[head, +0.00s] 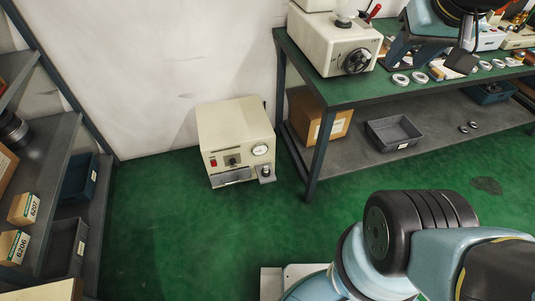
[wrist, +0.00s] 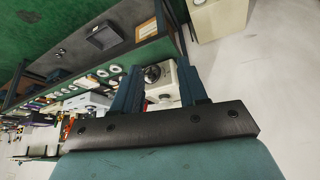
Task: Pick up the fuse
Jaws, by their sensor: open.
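I cannot pick out a fuse for certain in either view. A cream machine (head: 236,143) with a red switch, a dial and a round gauge stands on the green floor against the wall. A small grey fitting with a dark round top (head: 266,173) sits at its front right corner. My gripper (wrist: 158,70) is open in the wrist view, its two blue fingers apart with nothing seen held between them. Behind the fingers is a cream bench machine with a black handwheel (wrist: 154,74). In the head view, part of my arm shows at the upper right, over the bench.
The green-topped bench (head: 310,88) carries a cream machine (head: 333,42) and several metal rings (head: 401,79). Below are a cardboard box (head: 322,121) and a grey bin (head: 393,134). A shelf (head: 48,170) with boxes stands at left. Floor between shelf and cream floor machine is clear.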

